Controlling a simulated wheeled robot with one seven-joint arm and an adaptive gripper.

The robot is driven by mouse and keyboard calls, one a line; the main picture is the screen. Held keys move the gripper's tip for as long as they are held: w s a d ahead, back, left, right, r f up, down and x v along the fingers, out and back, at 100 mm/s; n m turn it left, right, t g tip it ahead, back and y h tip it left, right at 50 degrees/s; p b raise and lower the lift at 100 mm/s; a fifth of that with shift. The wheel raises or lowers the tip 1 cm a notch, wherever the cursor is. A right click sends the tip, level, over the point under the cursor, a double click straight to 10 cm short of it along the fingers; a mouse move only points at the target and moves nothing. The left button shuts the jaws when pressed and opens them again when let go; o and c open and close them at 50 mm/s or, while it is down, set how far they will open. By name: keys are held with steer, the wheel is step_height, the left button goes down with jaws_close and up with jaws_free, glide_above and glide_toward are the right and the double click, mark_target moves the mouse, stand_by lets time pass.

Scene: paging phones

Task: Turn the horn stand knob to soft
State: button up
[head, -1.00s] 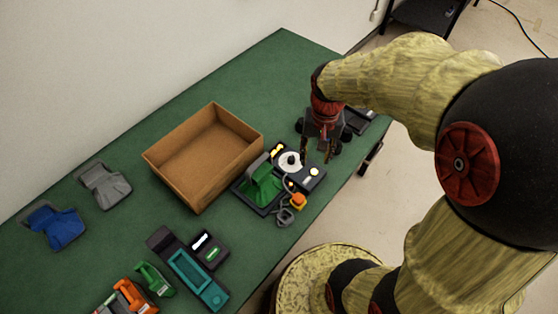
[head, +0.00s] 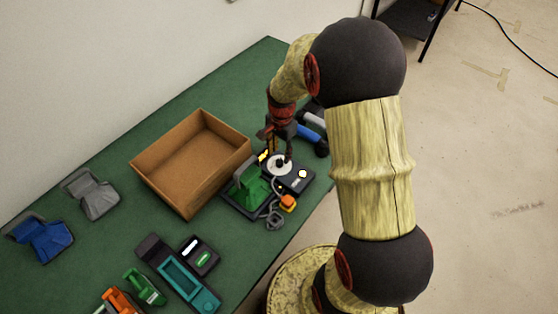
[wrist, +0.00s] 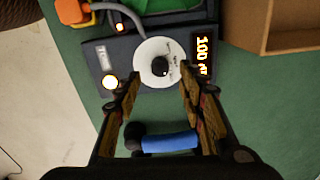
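The horn stand (head: 292,175) is a dark box on the green table with a white round dial, a lit yellow-white lamp and a lit display. In the wrist view the dial (wrist: 157,64) has a small black knob (wrist: 160,67) at its centre. The display (wrist: 203,55) reads about "100" with further characters I cannot make out. My gripper (wrist: 158,92) is open, its two fingers spread on either side of the lower dial, with nothing between them. In the head view my gripper (head: 279,150) is over the dial's far side; the exact height is unclear.
A green phone (head: 250,188) on its base and an orange piece (head: 288,202) adjoin the stand. A blue handset (head: 310,137) lies behind my gripper. An open brown box (head: 167,192) stands left. Several phones and a teal cradle (head: 205,298) lie at the front left.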

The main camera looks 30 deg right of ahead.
mark_target(280, 161)
steer(key=shift+w+f+b, duration=0.1)
steer(key=shift+f+b, duration=0.4)
steer(key=shift+f, duration=1.9)
steer(key=c, duration=0.3)
jaws_close()
